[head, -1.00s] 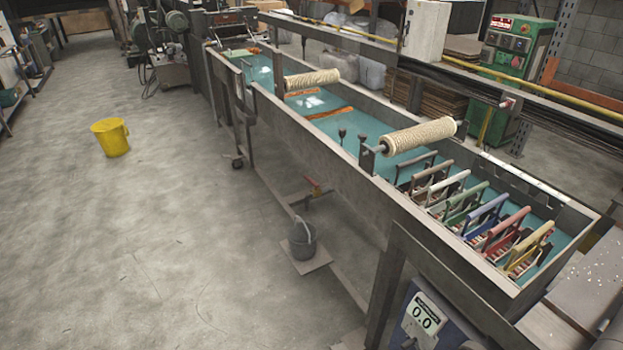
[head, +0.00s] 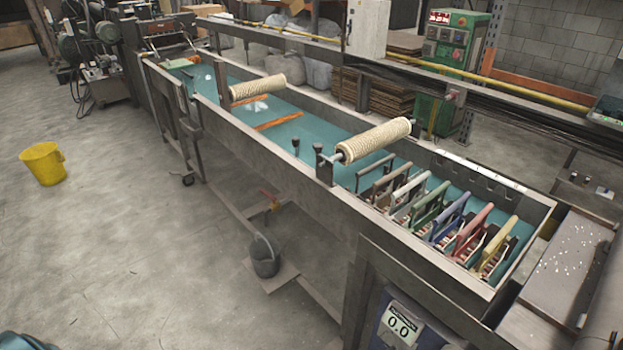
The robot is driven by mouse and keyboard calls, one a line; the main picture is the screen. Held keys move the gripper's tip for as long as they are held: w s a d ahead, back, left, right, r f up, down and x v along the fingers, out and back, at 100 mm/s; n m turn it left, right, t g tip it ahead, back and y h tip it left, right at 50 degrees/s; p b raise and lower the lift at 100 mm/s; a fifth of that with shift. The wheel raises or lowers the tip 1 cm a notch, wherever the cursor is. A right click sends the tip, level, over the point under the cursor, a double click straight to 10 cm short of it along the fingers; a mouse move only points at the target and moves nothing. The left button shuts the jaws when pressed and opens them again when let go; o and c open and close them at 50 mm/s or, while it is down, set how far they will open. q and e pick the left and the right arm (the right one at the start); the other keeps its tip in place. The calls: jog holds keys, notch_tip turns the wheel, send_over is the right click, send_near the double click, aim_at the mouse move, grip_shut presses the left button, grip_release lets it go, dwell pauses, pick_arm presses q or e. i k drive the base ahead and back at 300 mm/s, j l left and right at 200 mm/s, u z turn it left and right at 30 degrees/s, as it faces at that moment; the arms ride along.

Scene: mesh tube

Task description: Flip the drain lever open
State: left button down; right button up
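A small red lever (head: 269,195), which looks like the drain lever, sits low under the long trough (head: 262,143), on a short pipe or valve. Its exact angle is hard to tell at this size. A grey bucket (head: 264,262) with a handle stands on a flat board on the floor below and slightly left of the lever. Neither of my grippers is in the head view.
The trough holds teal liquid, two cream rollers (head: 374,140) and several coloured-handled tools (head: 497,245). A yellow bucket (head: 43,164) stands on the open floor at left. A scale display (head: 398,325) is at the bottom.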

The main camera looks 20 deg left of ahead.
aim_at(263, 191)
jog(key=i+j+z, duration=0.25)
jog(key=j, duration=0.35)
jog(key=i+j+z, duration=0.2)
jog(key=j, duration=0.4)
jog(key=j+z, duration=0.25)
jog(key=j, duration=0.4)
jog(key=j+z, duration=0.2)
jog(key=j, duration=1.65)
jog(key=i+j, duration=0.15)
jog(key=j, duration=1.05)
jog(key=z, duration=0.05)
